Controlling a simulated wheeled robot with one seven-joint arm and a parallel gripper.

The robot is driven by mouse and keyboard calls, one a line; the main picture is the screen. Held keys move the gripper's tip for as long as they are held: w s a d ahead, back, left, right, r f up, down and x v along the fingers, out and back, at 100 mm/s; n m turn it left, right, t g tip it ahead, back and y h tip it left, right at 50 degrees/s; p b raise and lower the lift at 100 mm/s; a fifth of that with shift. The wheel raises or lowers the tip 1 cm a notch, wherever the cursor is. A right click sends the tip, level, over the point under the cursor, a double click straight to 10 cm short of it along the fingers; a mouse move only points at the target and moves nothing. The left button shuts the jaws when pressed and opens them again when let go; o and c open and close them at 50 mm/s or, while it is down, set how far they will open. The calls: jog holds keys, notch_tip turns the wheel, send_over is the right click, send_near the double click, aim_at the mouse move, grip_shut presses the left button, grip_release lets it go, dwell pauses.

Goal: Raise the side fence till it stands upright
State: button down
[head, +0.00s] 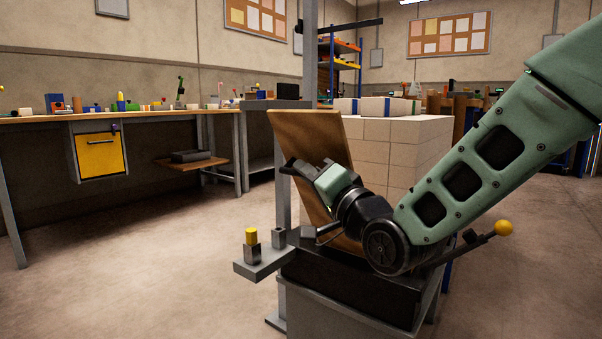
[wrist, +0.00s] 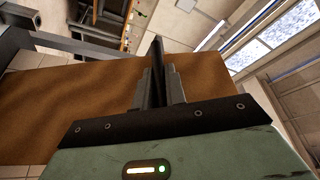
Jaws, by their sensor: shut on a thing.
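The side fence (head: 300,130) is a flat brown panel above a dark machine bed. It is tilted, with its top leaning left and its lower edge at the bed. My gripper (head: 289,167) is at the panel's left side, shut on the fence; the exact contact is hard to see. In the wrist view the brown fence (wrist: 60,105) spreads behind the dark fingers (wrist: 157,65), which stand close together. My wrist and arm hide part of the panel's lower right.
A stack of pale reams (head: 395,150) stands close behind the fence. A grey post (head: 310,60) rises beside it. A yellow-knobbed lever (head: 503,228) is at right. Floor at left is clear.

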jog(key=w+d+r+m+h+p, duration=0.1)
jog(key=w+d+r+m+p, duration=0.1)
jog(key=w+d+m+p, duration=0.1)
jog(key=w+d+r+m+g+h+p, duration=0.1)
jog(key=w+d+r+m+p, duration=0.2)
jog(key=w+d+p, duration=0.2)
jog(key=shift+w+d+p, duration=0.2)
jog(key=shift+w+p, duration=1.1)
jog(key=shift+p, duration=0.8)
jog(key=shift+d+r+m, duration=0.1)
jog(key=shift+r+m, duration=0.05)
jog(key=shift+m, duration=0.15)
jog(key=c, duration=1.5)
grip_release()
jog(key=shift+w, duration=0.1)
jog(key=shift+o, duration=0.2)
jog(key=v, duration=1.7)
jog(key=shift+s, duration=0.3)
